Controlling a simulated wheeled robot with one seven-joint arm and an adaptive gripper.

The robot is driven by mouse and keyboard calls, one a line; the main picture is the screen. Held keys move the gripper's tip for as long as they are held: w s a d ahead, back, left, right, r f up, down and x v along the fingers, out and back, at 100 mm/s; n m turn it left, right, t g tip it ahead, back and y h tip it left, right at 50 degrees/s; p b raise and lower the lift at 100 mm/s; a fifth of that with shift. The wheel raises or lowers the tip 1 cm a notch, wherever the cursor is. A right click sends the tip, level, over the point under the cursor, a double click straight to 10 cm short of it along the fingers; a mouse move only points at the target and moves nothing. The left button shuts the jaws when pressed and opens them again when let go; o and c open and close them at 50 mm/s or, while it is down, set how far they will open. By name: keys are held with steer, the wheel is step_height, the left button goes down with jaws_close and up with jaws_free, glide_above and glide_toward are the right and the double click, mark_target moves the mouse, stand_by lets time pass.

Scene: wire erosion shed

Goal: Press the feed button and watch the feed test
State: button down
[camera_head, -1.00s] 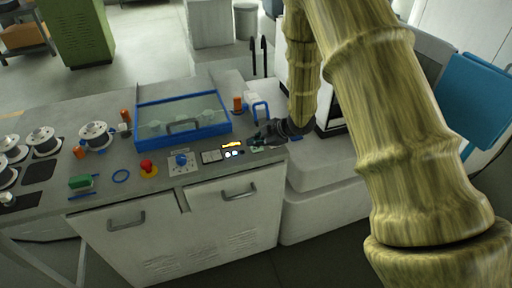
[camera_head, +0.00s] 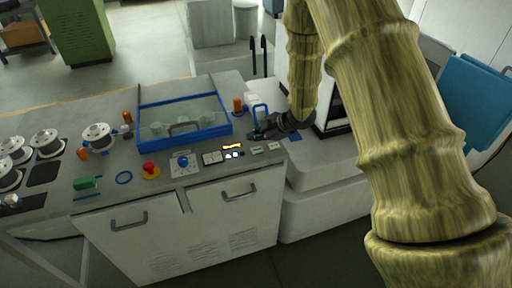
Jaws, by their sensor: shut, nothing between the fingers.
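The control strip along the front of the grey bench top carries two small pale-green buttons or labels, the left one (camera_head: 257,150) and the right one (camera_head: 274,147). I cannot read which one is the feed button. To their left is a dark panel with a lit orange bar (camera_head: 233,146) and white lights (camera_head: 235,155) below it. A pale square plate (camera_head: 212,158), perhaps a gauge, sits left of that. My gripper (camera_head: 253,134) is shut and empty, just behind the left green piece and apart from it.
A blue knob (camera_head: 182,161) and a red mushroom button (camera_head: 149,167) on yellow stand further left. A blue-framed clear cover (camera_head: 183,121) is behind the strip. Spools (camera_head: 97,136) are at left.

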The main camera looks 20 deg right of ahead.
steer(key=shift+r+p, duration=0.65)
steer(key=shift+r, duration=0.45)
steer(key=shift+a+f, duration=0.1)
